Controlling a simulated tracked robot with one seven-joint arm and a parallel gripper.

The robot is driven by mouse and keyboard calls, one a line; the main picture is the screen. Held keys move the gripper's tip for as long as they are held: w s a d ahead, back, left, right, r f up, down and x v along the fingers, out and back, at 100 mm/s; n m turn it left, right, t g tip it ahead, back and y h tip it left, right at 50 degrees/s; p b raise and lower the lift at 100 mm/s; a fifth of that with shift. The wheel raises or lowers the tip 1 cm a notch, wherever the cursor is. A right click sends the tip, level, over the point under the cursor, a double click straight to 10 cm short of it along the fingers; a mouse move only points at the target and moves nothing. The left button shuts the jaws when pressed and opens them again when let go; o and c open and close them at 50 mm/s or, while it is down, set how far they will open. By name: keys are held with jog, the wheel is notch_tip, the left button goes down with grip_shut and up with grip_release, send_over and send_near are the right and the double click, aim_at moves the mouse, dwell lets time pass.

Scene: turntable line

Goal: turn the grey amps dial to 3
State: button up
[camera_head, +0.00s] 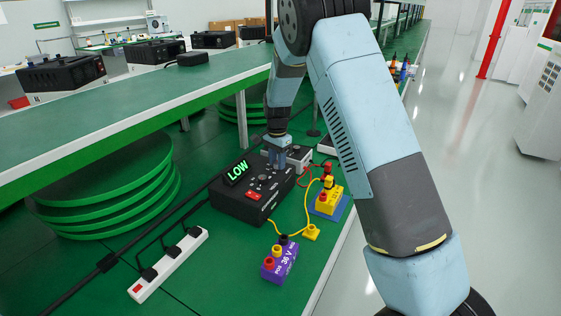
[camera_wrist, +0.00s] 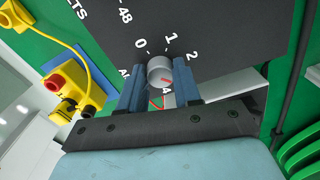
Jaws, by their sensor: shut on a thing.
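The grey amps dial (camera_wrist: 158,68) is a small round knob on the black power box, seen from above in the wrist view. A red mark shows on its lower right part; I cannot tell exactly where it points. White figures 0, 1 and 2 stand around its upper side, and one that looks like 4 is below it. No 3 is visible; my right finger covers that side. My gripper (camera_wrist: 160,84) has its blue fingers on both sides of the dial, shut on it. In the head view my gripper (camera_head: 275,164) is down on the black power box (camera_head: 238,206), hiding the dial.
A white power strip (camera_head: 170,265) lies at front left. A shelf (camera_head: 110,115) runs behind.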

jog(key=shift+d, duration=0.1)
dwell(0.4)
jog(key=o, duration=1)
jog(key=shift+o, duration=0.2)
notch_tip(320, 180, up, 14)
jog(key=shift+f, duration=0.15)
